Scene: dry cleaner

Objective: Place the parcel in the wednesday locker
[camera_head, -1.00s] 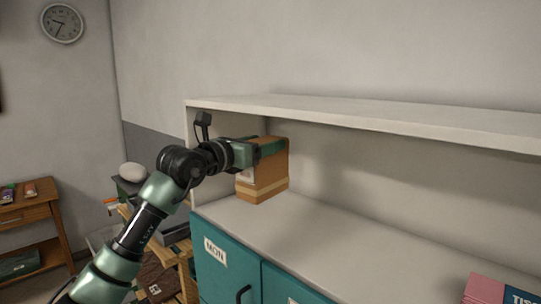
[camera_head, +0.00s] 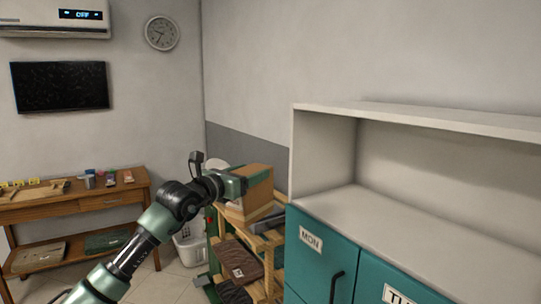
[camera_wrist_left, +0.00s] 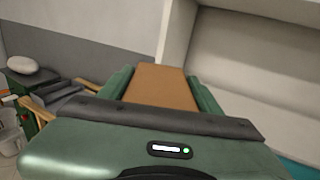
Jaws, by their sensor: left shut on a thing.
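A brown cardboard parcel (camera_head: 252,194) is held by my left gripper (camera_head: 246,184), left of the locker unit in the head view. The wrist view shows the parcel (camera_wrist_left: 162,87) between the two green fingers of the left gripper (camera_wrist_left: 160,85). The teal lockers stand at the right. The door labelled MON (camera_head: 318,250) is shut. Part of a second door with a label starting TU (camera_head: 400,290) shows beside it. No Wednesday label is in view. My right gripper is not in view.
A white open shelf (camera_head: 420,210) tops the lockers and is bare where seen. A wooden rack (camera_head: 270,262) with folded cloths stands left of the lockers, behind the parcel. A wooden table (camera_head: 75,203) with small items stands at the far left. Tiled floor lies between.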

